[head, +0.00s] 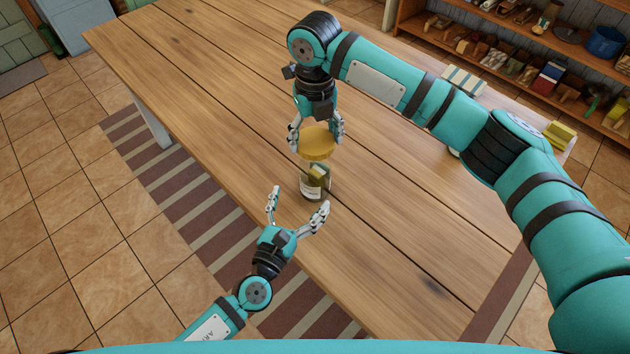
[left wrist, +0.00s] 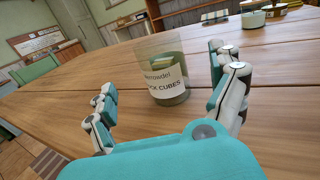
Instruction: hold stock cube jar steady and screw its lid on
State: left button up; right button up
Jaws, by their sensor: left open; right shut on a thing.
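The stock cube jar (head: 316,186) is clear glass with a white label and yellowish cubes inside. It stands upright on the wooden table. The yellow lid (head: 317,142) is between the fingers of my right gripper (head: 318,134), which is shut on it, above the jar; I cannot tell whether lid and jar touch. My left gripper (head: 298,205) is open in front of the jar, its fingers apart and not touching it. In the left wrist view the jar (left wrist: 163,75) stands between and beyond the open fingers; the lid is out of that view.
The wooden table (head: 200,85) is mostly clear around the jar. A striped item (head: 465,79) lies near its far right edge. Shelves (head: 500,50) with many goods stand behind. A striped rug (head: 185,190) lies on the tiled floor at the left.

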aim_at(315, 179)
pick_arm(q)
jog(key=x, duration=0.9)
jog(key=shift+w+d, duration=0.15)
jog(key=shift+w, duration=0.2)
jog(key=c, duration=1.8)
pick_arm(e)
jog(key=shift+f, duration=2.45)
jog(key=shift+f, duration=0.1)
jog(key=shift+f, duration=0.8)
jog(key=shift+f, duration=0.3)
jog(key=shift+f, duration=0.1)
jog(key=shift+c, duration=0.3)
